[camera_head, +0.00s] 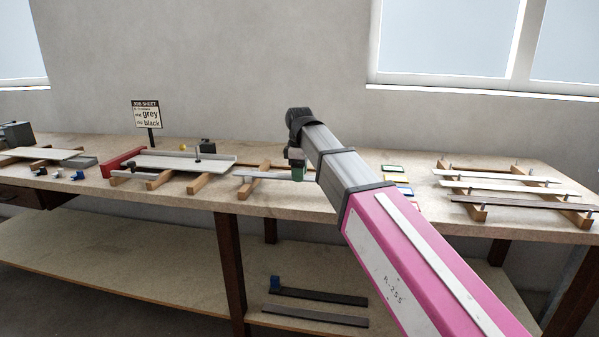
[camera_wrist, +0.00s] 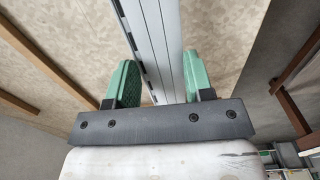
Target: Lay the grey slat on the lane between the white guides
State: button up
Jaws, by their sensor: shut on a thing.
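The grey slat (camera_head: 268,174) is a long, thin profile over the wooden bearers at the middle of the bench. It also shows in the wrist view (camera_wrist: 160,35), grooved, running between the green fingers. My gripper (camera_head: 297,165) is shut on the slat; its fingers also show in the wrist view (camera_wrist: 160,82). I cannot tell whether the slat still touches the bearers. The slat's right part is hidden behind my arm in the head view. A pale fixture (camera_head: 180,160) with a red end piece (camera_head: 122,163) stands left of the gripper. I cannot clearly make out the white guides.
A rack (camera_head: 478,213) with white and dark slats is at the bench's right. Small blue and black pieces (camera_head: 77,175) lie at the left. The job sheet (camera_head: 146,113) stands behind the fixture. Dark bars (camera_head: 318,297) lie on the lower shelf.

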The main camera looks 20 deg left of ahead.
jog(key=o, duration=0.9)
jog(key=shift+f, duration=0.1)
notch_tip(320, 180, up, 13)
jog(key=shift+f, duration=0.1)
